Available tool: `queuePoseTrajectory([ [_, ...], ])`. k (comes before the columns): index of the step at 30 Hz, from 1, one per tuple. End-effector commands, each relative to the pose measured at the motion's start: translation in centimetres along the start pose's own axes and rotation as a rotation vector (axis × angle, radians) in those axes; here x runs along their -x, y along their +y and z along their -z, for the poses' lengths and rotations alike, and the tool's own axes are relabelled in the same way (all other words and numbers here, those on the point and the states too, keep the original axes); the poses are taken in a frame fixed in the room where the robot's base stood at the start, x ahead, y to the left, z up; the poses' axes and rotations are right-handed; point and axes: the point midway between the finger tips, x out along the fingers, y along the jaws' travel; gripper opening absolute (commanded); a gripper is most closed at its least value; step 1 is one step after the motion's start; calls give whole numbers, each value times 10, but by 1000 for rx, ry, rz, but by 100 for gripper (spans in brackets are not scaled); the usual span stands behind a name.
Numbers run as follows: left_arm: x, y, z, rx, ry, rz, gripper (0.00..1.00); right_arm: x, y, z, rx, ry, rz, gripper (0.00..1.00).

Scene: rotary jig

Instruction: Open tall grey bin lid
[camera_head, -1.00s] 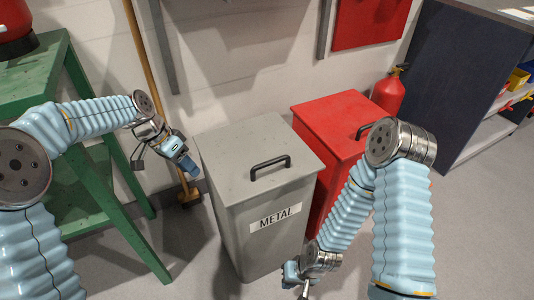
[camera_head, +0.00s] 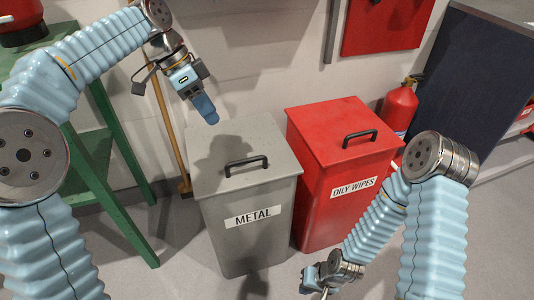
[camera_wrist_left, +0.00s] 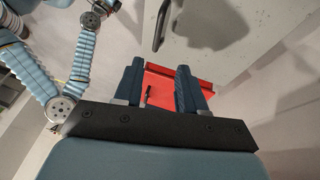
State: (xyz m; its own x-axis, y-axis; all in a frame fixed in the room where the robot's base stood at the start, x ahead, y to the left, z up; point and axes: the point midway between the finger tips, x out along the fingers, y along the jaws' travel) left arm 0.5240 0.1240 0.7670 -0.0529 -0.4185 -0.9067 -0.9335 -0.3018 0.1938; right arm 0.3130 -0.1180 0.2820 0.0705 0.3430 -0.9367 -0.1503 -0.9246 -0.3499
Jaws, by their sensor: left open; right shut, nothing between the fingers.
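The tall grey bin (camera_head: 245,235) stands on the floor with a "METAL" label on its front. Its grey lid (camera_head: 225,145) is shut, and a black handle (camera_head: 246,166) lies near the front edge. The lid (camera_wrist_left: 225,35) and handle (camera_wrist_left: 161,25) also show in the left wrist view, above the fingers. My left gripper (camera_head: 205,110) is above the lid's back edge, apart from the handle. Its fingers (camera_wrist_left: 158,88) are open and empty. My right gripper (camera_head: 314,287) is low, to the right of the grey bin, shut and empty.
A red "OILY WIPES" bin (camera_head: 325,200) stands close on the grey bin's right. A fire extinguisher (camera_head: 399,108) is behind it. A green stand (camera_head: 120,150) and a wooden pole (camera_head: 170,130) are on the left. The wall is close behind the bins.

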Motion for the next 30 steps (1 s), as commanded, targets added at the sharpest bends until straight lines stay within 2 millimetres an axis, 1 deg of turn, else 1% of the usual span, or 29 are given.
queuePoseTrajectory([
  [4, -5, 0, -1, 2, -1, -1, 40, -1, 0, 0, 1, 0, 0, 0],
  [8, -23, 0, -2, 2, -3, -3, 40, -6, 3, 1, 0, 2, -1, 0],
  [11, -45, 0, -2, 2, -2, -3, 40, -10, 6, 2, -2, 5, -3, 0],
  [15, -79, 0, -1, 1, -3, -5, 40, -15, 10, 3, -5, 8, -6, 0],
  [18, -100, 0, -1, 2, -2, -4, 40, -17, 12, 3, -7, 10, -8, 0],
  [21, -117, 0, -1, 1, -2, -2, 40, -19, 14, 4, -8, 11, -9, 0],
  [25, -132, 0, -1, 1, -1, -1, 40, -20, 15, 4, -9, 12, -10, 0],
  [30, -139, 0, 0, 2, 0, 0, 40, -20, 15, 4, -9, 12, -10, 0],
])
